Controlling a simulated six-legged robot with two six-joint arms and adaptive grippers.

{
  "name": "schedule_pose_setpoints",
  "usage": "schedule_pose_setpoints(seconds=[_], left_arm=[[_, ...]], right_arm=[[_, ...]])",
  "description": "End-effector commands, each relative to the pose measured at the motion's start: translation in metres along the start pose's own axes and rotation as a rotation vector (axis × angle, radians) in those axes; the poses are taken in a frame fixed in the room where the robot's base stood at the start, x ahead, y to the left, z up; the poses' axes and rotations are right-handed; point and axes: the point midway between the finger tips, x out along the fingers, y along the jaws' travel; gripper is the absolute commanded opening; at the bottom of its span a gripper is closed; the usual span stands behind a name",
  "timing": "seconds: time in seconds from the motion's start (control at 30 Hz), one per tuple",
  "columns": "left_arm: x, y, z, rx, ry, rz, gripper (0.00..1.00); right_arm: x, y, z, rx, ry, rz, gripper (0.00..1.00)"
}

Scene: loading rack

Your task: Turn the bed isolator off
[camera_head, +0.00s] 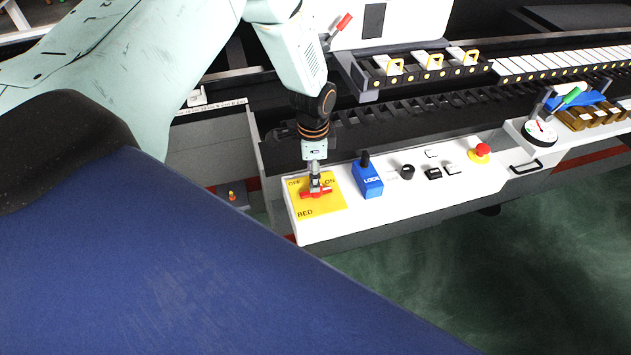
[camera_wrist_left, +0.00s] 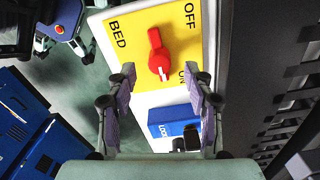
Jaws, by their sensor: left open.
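The bed isolator is a red rotary knob (camera_head: 316,193) on a yellow plate (camera_head: 318,207) marked OFF, ON and BED, at the left end of the white control panel (camera_head: 395,200). In the left wrist view the knob (camera_wrist_left: 159,54) has a white mark at its lower end, pointing toward the ON side. My left gripper (camera_head: 316,185) is over the plate, pointing down at the knob. In the wrist view its open fingers (camera_wrist_left: 162,78) stand either side of the knob's lower end; I cannot tell whether they touch it. My right gripper is out of view.
A blue LOCK block (camera_head: 367,180) with a black top stands just right of the yellow plate. Further right are black and white buttons, a red emergency button (camera_head: 481,151) and a dial (camera_head: 539,132). A toothed rack (camera_head: 430,112) runs behind the panel.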

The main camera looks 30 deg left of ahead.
Motion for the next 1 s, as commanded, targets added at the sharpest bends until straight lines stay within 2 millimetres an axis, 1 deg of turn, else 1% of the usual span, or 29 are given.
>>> schedule_pose_setpoints(seconds=[0.03,0.1,0.23,0.4,0.63,1.0], left_arm=[[0.009,0.001,0.0,0.001,-0.002,0.002,0.52],[0.019,0.0,-0.001,0.002,-0.002,0.0,0.52],[0.032,0.0,-0.002,0.002,-0.001,0.0,0.52],[0.039,-0.001,-0.004,0.001,0.001,-0.001,0.52],[0.039,-0.001,-0.005,0.002,0.001,-0.001,0.52],[0.039,-0.001,-0.005,0.001,0.001,-0.001,0.21]], right_arm=[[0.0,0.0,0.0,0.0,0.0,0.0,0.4],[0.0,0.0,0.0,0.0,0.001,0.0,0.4],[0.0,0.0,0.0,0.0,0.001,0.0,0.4],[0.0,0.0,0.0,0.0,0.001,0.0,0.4],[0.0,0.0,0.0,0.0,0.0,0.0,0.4],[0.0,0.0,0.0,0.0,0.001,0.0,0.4]])
